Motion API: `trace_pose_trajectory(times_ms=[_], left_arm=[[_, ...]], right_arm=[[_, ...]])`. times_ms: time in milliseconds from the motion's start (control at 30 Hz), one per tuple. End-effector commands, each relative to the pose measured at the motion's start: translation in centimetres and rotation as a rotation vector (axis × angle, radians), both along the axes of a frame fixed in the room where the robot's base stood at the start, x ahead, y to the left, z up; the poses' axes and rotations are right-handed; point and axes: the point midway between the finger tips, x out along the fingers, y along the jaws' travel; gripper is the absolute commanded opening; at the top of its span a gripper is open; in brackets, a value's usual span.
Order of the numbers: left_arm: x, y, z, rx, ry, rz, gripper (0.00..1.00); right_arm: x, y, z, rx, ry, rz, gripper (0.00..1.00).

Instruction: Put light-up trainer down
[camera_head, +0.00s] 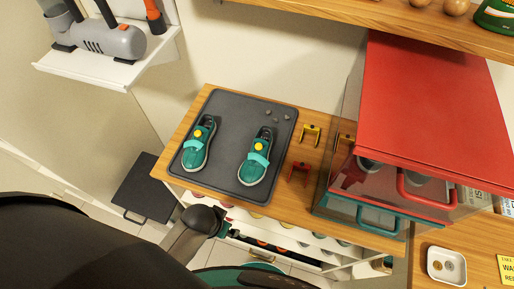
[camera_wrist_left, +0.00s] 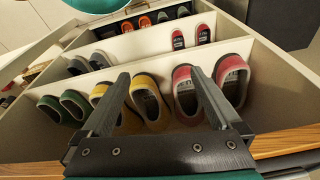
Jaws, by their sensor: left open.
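Two teal trainers, each with a yellow disc on top, lie apart on a dark grey mat (camera_head: 222,142): a left one (camera_head: 197,146) and a right one (camera_head: 257,158). The mat is on the wooden cabinet top. My left gripper (camera_wrist_left: 160,73) is open in the left wrist view, with nothing between its fingers. It points at the cubby shelves, with yellow shoes (camera_wrist_left: 112,100) and pink shoes (camera_wrist_left: 232,75) beyond its fingers. In the head view my dark arm fills the lower left; the fingers cannot be made out there. My right gripper is not in view.
A clear case with a red lid (camera_head: 435,105) stands right of the mat. Yellow (camera_head: 310,130) and red (camera_head: 299,169) clips lie between them. Green shoes (camera_wrist_left: 65,107) share the cubbies. A white tray (camera_head: 446,265) is lower right; a wall shelf (camera_head: 110,68) is upper left.

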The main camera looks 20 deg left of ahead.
Motion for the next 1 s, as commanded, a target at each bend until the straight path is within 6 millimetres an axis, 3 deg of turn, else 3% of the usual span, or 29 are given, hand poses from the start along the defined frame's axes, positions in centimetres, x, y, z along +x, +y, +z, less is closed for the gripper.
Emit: trace_pose_trajectory(times_ms=[33, 200, 633, 700, 1000], left_arm=[[0.6, -0.1, 3.0, -0.001, -0.015, 0.001, 0.97], [1.6, -0.1, 10.2, -0.004, -0.039, 0.006, 0.97], [1.8, -0.1, 22.9, -0.009, -0.1, 0.028, 0.97], [2.7, -0.4, 24.9, -0.02, -0.158, 0.074, 0.97], [7.0, -1.9, 23.2, -0.073, -0.353, 0.211, 0.97]], right_arm=[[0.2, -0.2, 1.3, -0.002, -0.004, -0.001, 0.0], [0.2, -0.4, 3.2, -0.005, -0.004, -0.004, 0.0], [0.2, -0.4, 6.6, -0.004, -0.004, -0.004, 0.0], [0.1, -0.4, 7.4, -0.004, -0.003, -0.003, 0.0], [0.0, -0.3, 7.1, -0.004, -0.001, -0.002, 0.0]])
